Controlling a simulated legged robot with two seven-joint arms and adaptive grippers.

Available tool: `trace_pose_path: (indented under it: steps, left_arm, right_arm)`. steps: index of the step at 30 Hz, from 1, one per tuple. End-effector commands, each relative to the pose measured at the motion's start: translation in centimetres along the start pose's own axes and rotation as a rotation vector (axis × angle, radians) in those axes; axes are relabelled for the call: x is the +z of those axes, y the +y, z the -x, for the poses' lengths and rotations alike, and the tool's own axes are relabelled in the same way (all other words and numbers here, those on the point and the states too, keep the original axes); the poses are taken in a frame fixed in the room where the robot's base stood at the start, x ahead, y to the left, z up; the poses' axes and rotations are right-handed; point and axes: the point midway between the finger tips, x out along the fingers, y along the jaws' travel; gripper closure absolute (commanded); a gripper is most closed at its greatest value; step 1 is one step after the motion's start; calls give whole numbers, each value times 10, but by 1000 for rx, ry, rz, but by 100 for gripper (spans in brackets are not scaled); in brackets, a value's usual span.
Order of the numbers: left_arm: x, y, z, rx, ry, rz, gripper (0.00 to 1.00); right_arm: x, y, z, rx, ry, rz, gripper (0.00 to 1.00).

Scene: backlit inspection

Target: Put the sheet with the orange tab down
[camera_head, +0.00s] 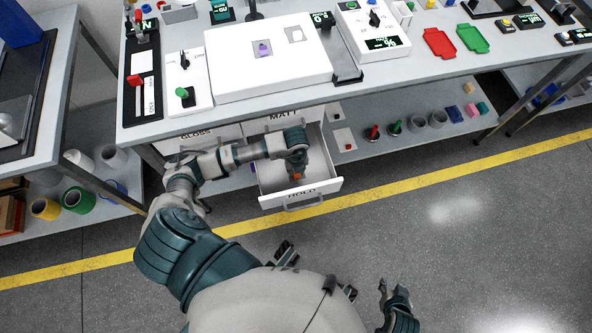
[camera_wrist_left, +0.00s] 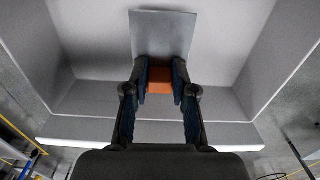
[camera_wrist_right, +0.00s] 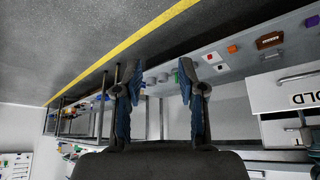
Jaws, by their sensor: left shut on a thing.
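The grey sheet (camera_wrist_left: 163,32) has an orange tab (camera_wrist_left: 160,80), and both show in the left wrist view. My left gripper (camera_wrist_left: 160,75) is shut on the tab, with the sheet standing out beyond the fingertips. In the head view my left gripper (camera_head: 297,170) points down inside the open white drawer (camera_head: 327,186) labelled HOLD; a bit of orange (camera_head: 297,177) shows at its tips. I cannot tell whether the sheet touches the drawer floor. My right gripper (camera_head: 395,288) is open and empty over the floor; its spread fingers also show in the right wrist view (camera_wrist_right: 160,72).
Drawers labelled GLOSS (camera_head: 197,134) and MATT (camera_head: 283,114) are beside and above the open one. The bench (camera_head: 400,82) carries a white light panel (camera_head: 265,75), a red tray (camera_head: 439,43) and a green tray (camera_head: 473,38). Its lower shelf (camera_head: 370,145) holds small items. Floor in front is clear.

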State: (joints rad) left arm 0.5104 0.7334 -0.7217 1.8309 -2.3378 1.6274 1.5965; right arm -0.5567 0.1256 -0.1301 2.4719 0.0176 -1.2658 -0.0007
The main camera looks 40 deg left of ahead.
Motion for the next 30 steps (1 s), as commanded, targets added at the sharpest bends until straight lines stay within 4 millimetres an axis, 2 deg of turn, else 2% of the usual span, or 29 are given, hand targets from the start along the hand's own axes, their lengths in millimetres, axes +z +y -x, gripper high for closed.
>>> trace_pose_path:
  steps: [7, 10, 15, 16, 18, 19, 27, 30]
  left_arm:
    - [2, 3, -37, 0, 5, -1, 100]
    - [3, 4, -42, -2, 5, -1, 100]
    - [3, 3, -40, -2, 3, -2, 100]
    - [2, 3, -40, -2, 3, -2, 69]
    - [2, 2, -40, -1, 2, -2, 52]
    - [2, 2, -40, -1, 2, -2, 49]
    - [1, 2, -39, -1, 1, -2, 49]
    - [3, 2, -33, -4, 1, -2, 49]
  right_arm:
    - [-32, -9, -9, -8, 166, 5, 60]
    - [-40, -11, -9, -9, 202, 6, 60]
    - [-41, -10, -8, -10, 206, 5, 60]
    - [-41, -9, -8, -10, 206, 5, 60]
    - [-41, -9, -8, -11, 205, 5, 60]
    - [-41, -9, -8, -12, 205, 5, 60]
    - [-41, -9, -9, -9, 202, 6, 60]
    - [-39, -8, -8, -8, 185, 6, 60]
